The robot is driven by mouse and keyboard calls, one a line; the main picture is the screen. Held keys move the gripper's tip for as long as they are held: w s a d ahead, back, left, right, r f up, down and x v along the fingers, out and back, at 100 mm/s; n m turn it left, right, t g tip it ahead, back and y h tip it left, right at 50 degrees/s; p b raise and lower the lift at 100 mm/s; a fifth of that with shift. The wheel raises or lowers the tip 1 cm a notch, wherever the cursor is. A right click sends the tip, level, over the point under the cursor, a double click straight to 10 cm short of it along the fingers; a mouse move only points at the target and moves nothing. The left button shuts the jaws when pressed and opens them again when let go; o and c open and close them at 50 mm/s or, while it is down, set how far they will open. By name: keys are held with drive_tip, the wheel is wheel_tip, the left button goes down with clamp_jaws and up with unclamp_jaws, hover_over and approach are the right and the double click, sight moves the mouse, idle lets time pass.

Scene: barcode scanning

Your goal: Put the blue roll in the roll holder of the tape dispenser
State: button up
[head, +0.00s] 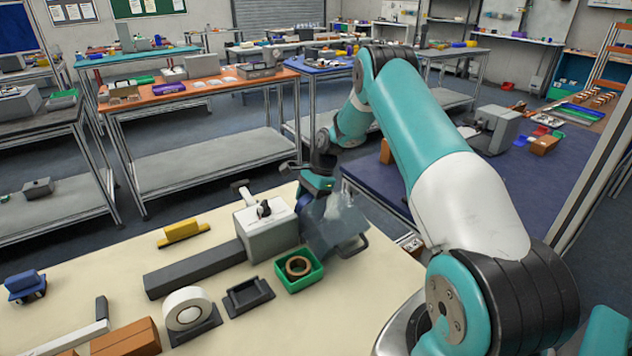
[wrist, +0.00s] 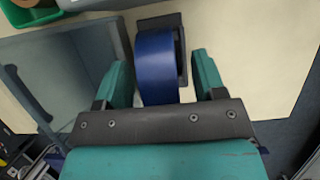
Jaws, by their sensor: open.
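The blue roll (wrist: 158,62) shows in the wrist view, upright against a dark stand (wrist: 180,25). My gripper (wrist: 158,75) is open, with one teal finger on each side of the roll. A gap shows on both sides. In the head view my gripper (head: 318,178) is low over the table's far edge, behind a grey see-through bin, and the roll is mostly hidden there. A grey device with a white lever (head: 268,238) stands left of it; I cannot tell for sure whether it is the tape dispenser. An empty dark cradle (head: 248,297) lies nearer.
The grey bin (head: 335,222) stands close to my gripper; it also shows in the wrist view (wrist: 55,70). A green tray (head: 300,278) holds a brown roll. A white roll (head: 188,308) sits in a dark stand. A long grey bar (head: 195,270) and yellow block (head: 181,231) lie left.

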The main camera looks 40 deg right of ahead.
drive_tip(key=b+v, duration=0.1)
drive_tip(key=v, duration=1.5)
drive_tip(key=shift+r, duration=0.35)
drive_tip(key=shift+d, duration=0.1)
